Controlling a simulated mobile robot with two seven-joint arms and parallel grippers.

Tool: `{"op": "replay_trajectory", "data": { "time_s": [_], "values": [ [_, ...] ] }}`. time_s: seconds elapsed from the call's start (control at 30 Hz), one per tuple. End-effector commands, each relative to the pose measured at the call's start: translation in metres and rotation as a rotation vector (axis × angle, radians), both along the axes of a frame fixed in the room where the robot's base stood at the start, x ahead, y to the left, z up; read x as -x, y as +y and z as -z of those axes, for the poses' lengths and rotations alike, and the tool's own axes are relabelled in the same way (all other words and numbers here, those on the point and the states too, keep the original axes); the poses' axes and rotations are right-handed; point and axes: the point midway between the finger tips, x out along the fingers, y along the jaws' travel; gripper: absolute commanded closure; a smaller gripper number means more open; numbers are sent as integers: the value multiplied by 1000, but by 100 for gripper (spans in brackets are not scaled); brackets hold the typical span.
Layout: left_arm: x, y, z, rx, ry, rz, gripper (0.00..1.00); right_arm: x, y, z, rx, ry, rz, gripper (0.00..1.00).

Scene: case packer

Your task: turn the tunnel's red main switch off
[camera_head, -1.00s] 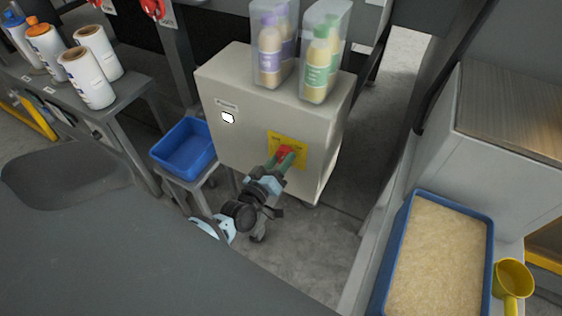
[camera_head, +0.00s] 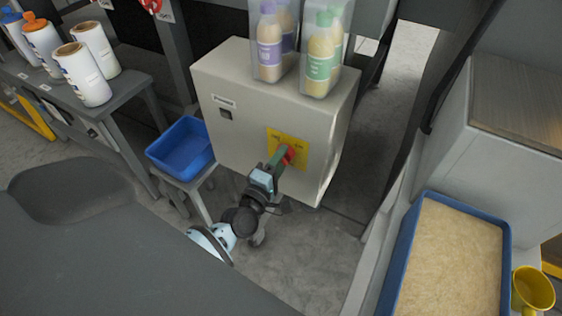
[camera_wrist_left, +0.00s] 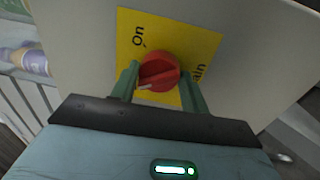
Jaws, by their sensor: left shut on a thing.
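The red main switch (camera_head: 289,155) is a round knob on a yellow plate (camera_head: 274,134) on the front of a beige cabinet (camera_head: 225,75). My left gripper (camera_head: 281,159) reaches it from below and is shut on it. In the left wrist view the green fingers stand on both sides of the red switch (camera_wrist_left: 160,70). A white mark on the knob points to the lower left there, away from the word "On" on the yellow plate (camera_wrist_left: 195,45). A small window (camera_head: 226,113) on the cabinet is dark. My right gripper is not in view.
Wrapped bottles (camera_head: 322,60) stand above the cabinet. A blue bin (camera_head: 183,148) on a small stand is left of it. A bench with white rolls (camera_head: 82,75) is further left. A blue-rimmed tray (camera_head: 404,235) and a yellow scoop (camera_head: 533,290) are at right.

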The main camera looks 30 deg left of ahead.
Motion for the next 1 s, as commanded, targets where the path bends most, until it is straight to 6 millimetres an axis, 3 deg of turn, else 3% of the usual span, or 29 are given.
{"op": "replay_trajectory", "data": {
  "time_s": [0.4,0.97,1.0],
  "values": [
    [0,-1,1,191,-9,0,78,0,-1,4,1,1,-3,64],
    [0,-1,0,220,-11,0,78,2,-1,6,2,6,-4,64],
    [0,-1,0,220,-11,1,51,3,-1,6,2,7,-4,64]
  ]
}}
